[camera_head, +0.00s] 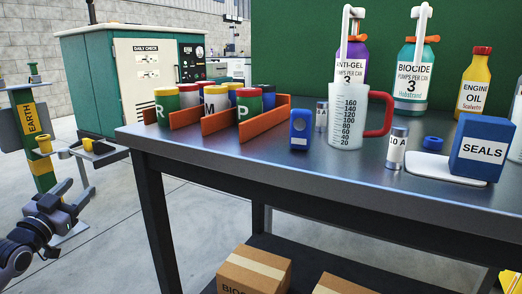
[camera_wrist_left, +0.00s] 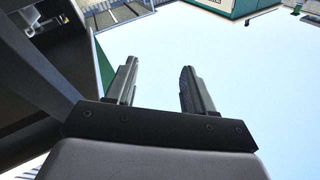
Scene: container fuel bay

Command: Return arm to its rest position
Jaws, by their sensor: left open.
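My left gripper (camera_head: 79,188) is at the lower left of the head view, beyond the left end of the workbench and apart from it. Its two fingers point up and away and stand apart. In the left wrist view the same gripper (camera_wrist_left: 158,67) is open, with nothing between its fingers. My right gripper shows in neither view.
A grey workbench (camera_head: 290,176) carries coloured cans in orange racks (camera_head: 222,118), a measuring jug (camera_head: 347,118), bottles and a blue SEALS box (camera_head: 482,148). A green and yellow EARTH post (camera_head: 33,130) stands behind the gripper. Cartons (camera_head: 254,272) sit below. Floor between post and bench is clear.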

